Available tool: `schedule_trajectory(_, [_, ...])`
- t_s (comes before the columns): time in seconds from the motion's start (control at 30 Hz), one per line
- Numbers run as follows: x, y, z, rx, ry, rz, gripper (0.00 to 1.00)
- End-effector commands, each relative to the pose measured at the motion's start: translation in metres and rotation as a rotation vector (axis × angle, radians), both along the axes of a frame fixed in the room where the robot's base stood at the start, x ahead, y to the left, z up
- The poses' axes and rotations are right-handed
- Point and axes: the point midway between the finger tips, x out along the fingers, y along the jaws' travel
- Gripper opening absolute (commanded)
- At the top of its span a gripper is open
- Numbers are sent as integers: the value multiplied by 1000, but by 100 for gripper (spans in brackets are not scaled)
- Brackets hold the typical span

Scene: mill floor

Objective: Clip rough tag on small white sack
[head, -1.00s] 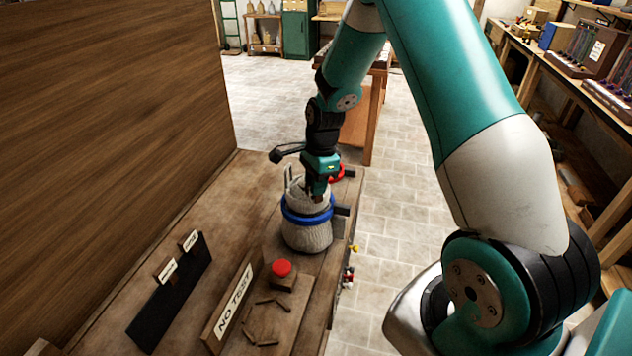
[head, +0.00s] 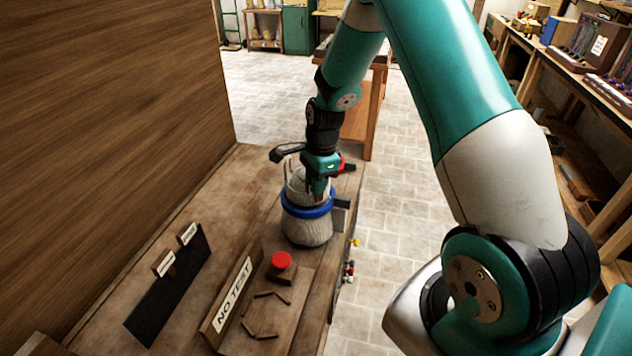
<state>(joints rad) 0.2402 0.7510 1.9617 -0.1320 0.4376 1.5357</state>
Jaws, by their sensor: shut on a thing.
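The small white sack (head: 306,229) stands upright on the wooden bench, with a blue ring (head: 302,211) around its upper part. My gripper (head: 317,196) points down at the sack's neck, in front of its upper side. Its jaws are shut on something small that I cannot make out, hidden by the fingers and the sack. Two tags with writing, one (head: 163,264) nearer and one (head: 187,234) farther, stand at a dark strip (head: 165,300) to the left. Their words are too small to read.
A tall wooden panel (head: 110,120) closes the left side. Tiled floor lies to the right.

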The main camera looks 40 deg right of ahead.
Motion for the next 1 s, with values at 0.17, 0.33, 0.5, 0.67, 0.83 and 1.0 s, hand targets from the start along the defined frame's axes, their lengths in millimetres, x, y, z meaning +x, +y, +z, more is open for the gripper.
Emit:
schedule_trajectory(0.17, [0,0,0,0,0,0,48])
schedule_trajectory(0.33, [0,0,0,0,0,0,48])
schedule_trajectory(0.5, [0,-1,3,0,-1,0,48])
schedule_trajectory(0.67, [1,-3,24,-2,-6,-2,48])
schedule_trajectory(0.83, [0,-9,65,-2,-9,-2,48])
schedule_trajectory(1.0, [0,-14,109,-2,-8,0,48])
